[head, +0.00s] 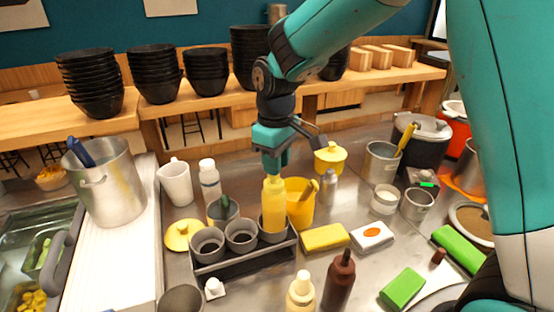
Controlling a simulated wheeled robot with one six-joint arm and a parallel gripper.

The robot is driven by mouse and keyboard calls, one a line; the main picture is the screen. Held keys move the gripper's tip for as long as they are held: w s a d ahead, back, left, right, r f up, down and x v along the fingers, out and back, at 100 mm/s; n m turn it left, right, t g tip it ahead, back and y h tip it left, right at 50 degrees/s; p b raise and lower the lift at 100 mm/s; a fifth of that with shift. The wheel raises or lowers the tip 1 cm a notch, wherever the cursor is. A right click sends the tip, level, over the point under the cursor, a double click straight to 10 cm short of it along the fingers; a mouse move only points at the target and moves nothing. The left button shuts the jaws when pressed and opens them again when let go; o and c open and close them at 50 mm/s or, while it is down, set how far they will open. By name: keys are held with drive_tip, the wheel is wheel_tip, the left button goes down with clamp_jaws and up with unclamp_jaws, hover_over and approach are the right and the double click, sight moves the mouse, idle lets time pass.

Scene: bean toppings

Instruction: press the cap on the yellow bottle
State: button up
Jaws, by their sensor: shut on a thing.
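The yellow bottle (273,207) stands upright, its lower part inside the right-hand cup of a grey rack (238,267). My gripper (274,172) points down directly over the bottle and is shut at its top. The fingers hide the bottle's top, so I cannot tell how the cap sits there. A small white piece that looks like a loose cap (213,288) lies on the counter in front of the rack.
A yellow container (300,203) stands close behind and right of the bottle. A brown bottle (339,281) and a cream bottle (300,293) stand in front. Yellow (324,238) and white (372,236) blocks lie to the right. A steel pot (108,185) stands at left.

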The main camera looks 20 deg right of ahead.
drive_tip(key=shift+f, duration=0.4)
drive_tip(key=shift+f, duration=0.15)
drive_tip(key=o, duration=1.2)
drive_tip(key=shift+r+p, duration=2.85)
drive_tip(key=shift+r, duration=0.45)
